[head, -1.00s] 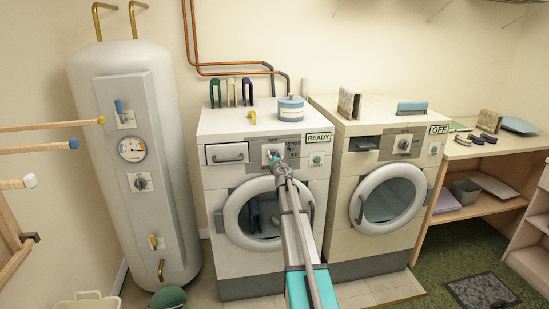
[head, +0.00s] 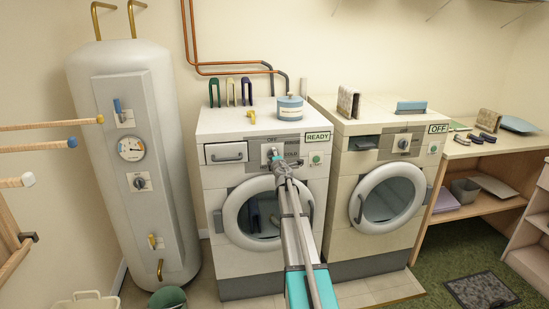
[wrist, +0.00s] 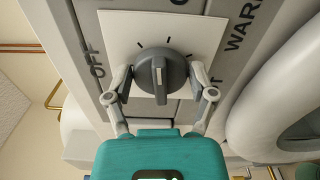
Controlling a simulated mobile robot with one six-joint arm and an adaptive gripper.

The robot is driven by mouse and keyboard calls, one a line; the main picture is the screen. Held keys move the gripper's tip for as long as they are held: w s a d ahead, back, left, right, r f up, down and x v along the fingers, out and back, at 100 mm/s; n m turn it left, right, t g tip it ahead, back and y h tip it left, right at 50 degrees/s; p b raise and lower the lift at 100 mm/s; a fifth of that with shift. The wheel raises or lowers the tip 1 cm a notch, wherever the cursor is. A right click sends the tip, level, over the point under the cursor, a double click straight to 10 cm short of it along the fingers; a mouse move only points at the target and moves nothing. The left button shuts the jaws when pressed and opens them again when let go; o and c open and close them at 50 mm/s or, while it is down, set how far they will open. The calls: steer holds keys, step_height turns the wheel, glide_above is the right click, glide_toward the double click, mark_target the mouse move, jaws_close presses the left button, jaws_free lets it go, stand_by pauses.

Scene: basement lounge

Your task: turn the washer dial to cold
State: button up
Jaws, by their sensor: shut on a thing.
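The washer dial (wrist: 175,66) is a round dark grey knob with a raised, lighter grip bar, on a pale plate in the wrist view. The bar stands nearly upright in that picture; which label it points to is unclear. OFF is printed to the left and WARM to the upper right; other lettering is cut off or covered. My gripper (wrist: 163,88) is shut on the dial, a finger on either side. In the head view my gripper (head: 277,160) is at the control panel of the left washer (head: 225,185), hiding most of the dial. COLD shows just right of it.
The left washer's display (head: 318,136) reads READY, with a green start button (head: 316,159) below. The round door (head: 232,215) is below my gripper. A second machine (head: 345,235) reading OFF stands close on the right, a boiler tank (head: 165,220) on the left.

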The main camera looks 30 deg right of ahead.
steer(key=shift+w+f+m, duration=0.1)
steer(key=shift+m, duration=1.5)
steer(key=o, duration=1.1)
steer(key=shift+c, duration=0.2)
steer(key=v, duration=1.2)
steer(key=shift+a, duration=0.15)
